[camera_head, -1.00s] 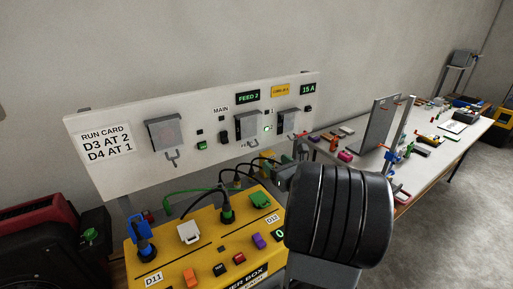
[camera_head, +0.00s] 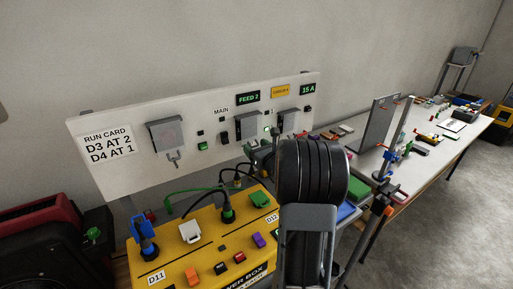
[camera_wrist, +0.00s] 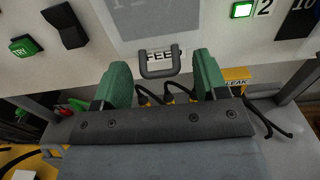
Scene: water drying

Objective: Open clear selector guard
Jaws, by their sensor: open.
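The clear selector guard (camera_wrist: 160,18) is a greyish see-through cover on the white panel, at the top middle of the wrist view, with faint markings behind it. It looks shut. Its dark U-shaped handle (camera_wrist: 158,66) hangs from the lower edge, in front of a FEED label. My gripper (camera_wrist: 161,76) is open, with one green finger on each side of the handle and a gap at both sides; the wrist view does not show the exact depth. In the head view the guard appears as the middle cover (camera_head: 247,126), and my arm hides most of the gripper.
A green TRY button (camera_wrist: 25,46) and a black rocker (camera_wrist: 65,25) lie left of the guard, a lit green lamp (camera_wrist: 242,10) to its right. Below are cables and a yellow power box (camera_head: 205,240). Another cover (camera_head: 165,134) is at left.

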